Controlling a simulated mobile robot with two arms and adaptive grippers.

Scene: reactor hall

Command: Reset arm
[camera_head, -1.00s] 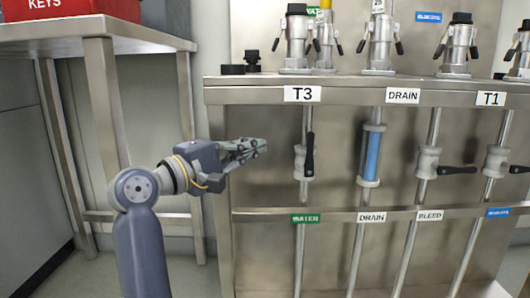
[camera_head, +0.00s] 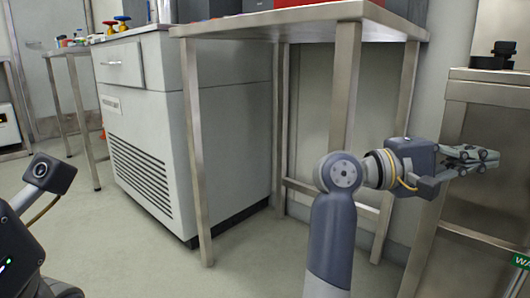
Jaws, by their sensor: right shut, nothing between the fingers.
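My right arm rises from the bottom of the head view, right of centre. Its right gripper (camera_head: 488,158) points to the right, with its fingers together and nothing held. The gripper shows in front of the left part of a steel panel frame (camera_head: 490,92). I cannot tell from this view whether they touch. My left gripper is not in view.
A steel table (camera_head: 350,90) with a red box (camera_head: 290,3) on top stands behind my right arm. A grey cabinet (camera_head: 160,160) is left of it. A dark device with a round lens (camera_head: 50,175) is at the lower left. Floor in front is clear.

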